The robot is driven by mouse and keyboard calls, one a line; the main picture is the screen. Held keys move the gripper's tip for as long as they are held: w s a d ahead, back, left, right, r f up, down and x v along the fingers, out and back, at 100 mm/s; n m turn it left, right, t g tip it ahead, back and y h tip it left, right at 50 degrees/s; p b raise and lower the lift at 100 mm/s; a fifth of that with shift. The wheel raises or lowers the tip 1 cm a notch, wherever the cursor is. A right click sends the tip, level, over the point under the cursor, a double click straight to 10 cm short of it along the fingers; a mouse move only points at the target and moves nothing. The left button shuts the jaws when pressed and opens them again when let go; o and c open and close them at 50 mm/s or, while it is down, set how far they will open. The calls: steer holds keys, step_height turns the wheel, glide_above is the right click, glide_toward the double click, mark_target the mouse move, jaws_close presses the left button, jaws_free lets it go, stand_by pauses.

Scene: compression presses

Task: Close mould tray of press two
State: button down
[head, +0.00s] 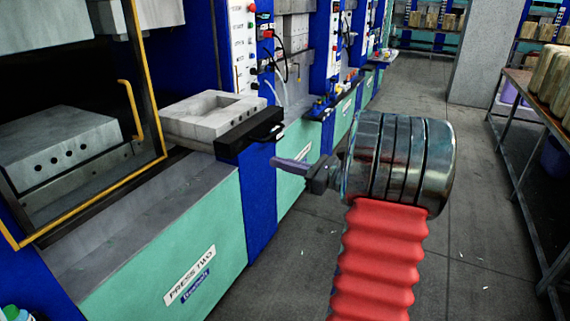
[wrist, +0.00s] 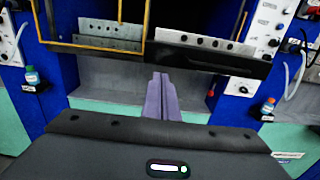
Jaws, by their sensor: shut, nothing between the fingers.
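The mould tray (head: 190,122) of press two is a grey block with a square recess, sticking out of the press. Its black front (head: 234,143) carries a handle (head: 266,131) on the side facing the aisle. My gripper (head: 275,162) is shut and empty, with its purple fingers pointing left at the press, just below and in front of the handle. In the wrist view my gripper (wrist: 160,76) points at the press front, below the left end of the tray's black front (wrist: 225,60). I cannot tell whether the fingertips touch it.
A yellow-framed guard (head: 153,80) covers the left part of the press, with another grey mould block (head: 62,148) behind it. The label "PRESS TWO" (head: 190,273) is on the green front. A control panel (head: 240,45) stands beyond the tray.

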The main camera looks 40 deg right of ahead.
mark_target(239, 152)
steer(key=x, duration=1.1)
